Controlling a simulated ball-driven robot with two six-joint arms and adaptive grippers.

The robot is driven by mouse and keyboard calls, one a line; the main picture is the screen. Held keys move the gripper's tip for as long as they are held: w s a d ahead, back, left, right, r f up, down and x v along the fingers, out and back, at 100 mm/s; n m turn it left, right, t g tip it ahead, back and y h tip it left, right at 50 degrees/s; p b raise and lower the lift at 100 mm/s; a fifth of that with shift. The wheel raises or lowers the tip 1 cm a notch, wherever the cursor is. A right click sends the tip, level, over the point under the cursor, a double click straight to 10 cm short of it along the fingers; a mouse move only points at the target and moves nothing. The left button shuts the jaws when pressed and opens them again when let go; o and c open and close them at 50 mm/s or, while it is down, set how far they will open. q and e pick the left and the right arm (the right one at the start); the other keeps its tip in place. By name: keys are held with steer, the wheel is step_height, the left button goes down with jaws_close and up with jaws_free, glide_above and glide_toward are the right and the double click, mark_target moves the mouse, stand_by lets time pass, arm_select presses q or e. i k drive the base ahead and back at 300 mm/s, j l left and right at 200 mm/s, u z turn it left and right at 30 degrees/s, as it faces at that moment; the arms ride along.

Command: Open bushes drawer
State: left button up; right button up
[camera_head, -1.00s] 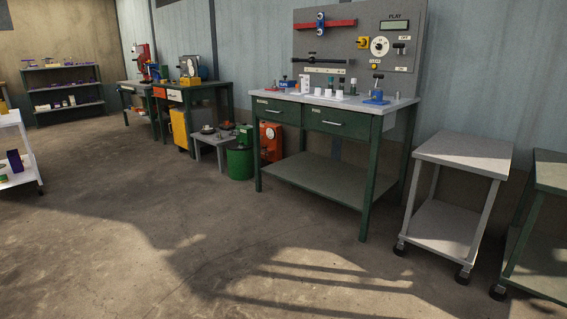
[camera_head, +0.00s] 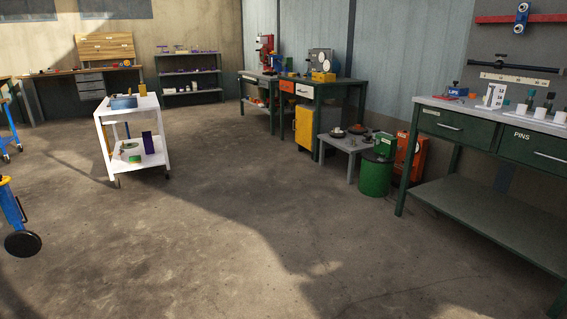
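A green workbench (camera_head: 466,196) with a grey top stands at the right. Two green drawers show under its top. The right drawer (camera_head: 536,149) is labelled PINS. Both drawers look shut. Neither of my grippers is in view.
A green bin (camera_head: 376,174), a low grey table (camera_head: 346,144) and a red machine (camera_head: 411,156) stand left of the workbench. A white cart (camera_head: 159,112) stands at the left. A blue stand (camera_head: 12,205) is at the left edge. The middle floor is clear.

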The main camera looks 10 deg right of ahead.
mark_target(477, 132)
steer(key=i+j+z, duration=0.15)
steer(key=i, duration=0.3)
steer(key=i+j+z, duration=0.1)
steer(key=i, duration=0.35)
steer(key=i+l+z, duration=0.15)
steer(key=i+z, duration=0.6)
steer(key=i+j+z, duration=0.1)
steer(key=i+z, duration=0.3)
steer(key=i, duration=0.05)
